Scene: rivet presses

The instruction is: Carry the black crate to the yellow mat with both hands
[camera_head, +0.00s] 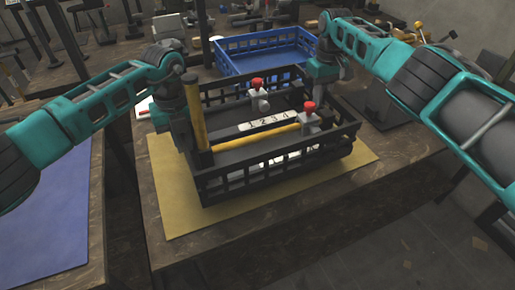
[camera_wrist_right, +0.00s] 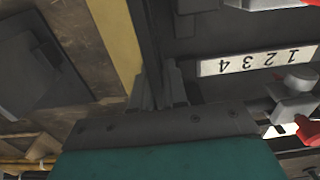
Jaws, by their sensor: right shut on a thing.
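The black crate (camera_head: 325,148) is over the yellow mat (camera_head: 182,215) in the head view, and mat shows around its front and right. I cannot tell whether its base touches the mat. My right gripper (camera_head: 320,88) is at the crate's far right wall; in the right wrist view its fingers (camera_wrist_right: 160,88) are shut on the crate wall (camera_wrist_right: 147,35). My left gripper (camera_head: 188,140) is at the crate's left side; its fingertips are hidden. Inside the crate are a plate labelled 1 2 3 4 (camera_head: 264,122), red-knobbed clamps (camera_head: 309,108) and yellow bars.
A blue crate (camera_head: 250,42) stands behind the black one on the same wooden table (camera_head: 145,235). A blue mat (camera_head: 50,205) lies on another table at the left. Dark machinery stands at the right. A gap separates the two tables.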

